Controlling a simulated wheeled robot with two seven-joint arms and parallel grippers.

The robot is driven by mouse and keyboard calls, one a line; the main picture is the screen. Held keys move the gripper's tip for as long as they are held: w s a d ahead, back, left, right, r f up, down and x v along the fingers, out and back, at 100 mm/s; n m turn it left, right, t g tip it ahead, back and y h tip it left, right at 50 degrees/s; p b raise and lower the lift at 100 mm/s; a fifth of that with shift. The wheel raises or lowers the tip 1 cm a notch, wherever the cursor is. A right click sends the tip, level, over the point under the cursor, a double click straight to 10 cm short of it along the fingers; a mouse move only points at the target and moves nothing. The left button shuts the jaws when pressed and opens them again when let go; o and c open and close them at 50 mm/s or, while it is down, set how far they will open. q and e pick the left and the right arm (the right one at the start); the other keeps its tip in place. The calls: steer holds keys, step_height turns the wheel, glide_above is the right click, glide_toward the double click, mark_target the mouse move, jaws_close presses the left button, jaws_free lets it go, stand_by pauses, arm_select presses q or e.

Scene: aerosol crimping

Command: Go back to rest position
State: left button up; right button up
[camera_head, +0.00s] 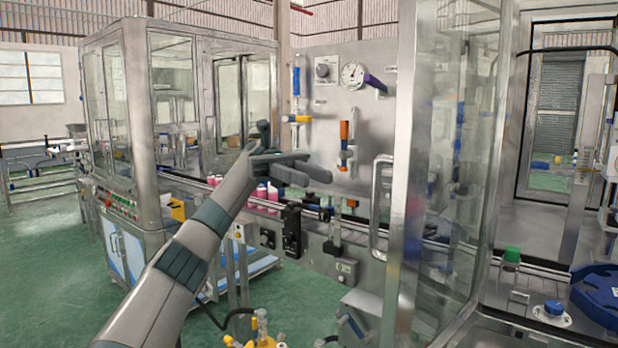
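My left arm comes in from the lower left, and my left gripper (318,168) is raised in front of the machine's grey panel (410,85). Its dark fingers point to the right and are seen nearly from the side, so their gap is not clear. No held object shows at the fingertips. Pink-capped cans (262,195) stand in a row on the conveyor behind and below the gripper. My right gripper is out of view.
An open glass door (440,150) with a metal handle (380,205) stands right of the gripper. A glass-walled cabinet (170,110) is behind the arm. A pressure gauge (353,75) sits on the panel. A green-capped bottle (511,262) is at lower right. Green floor (50,290) is open at left.

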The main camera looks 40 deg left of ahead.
arm_select(q)
steer(key=shift+d, duration=0.1)
stand_by(0.4)
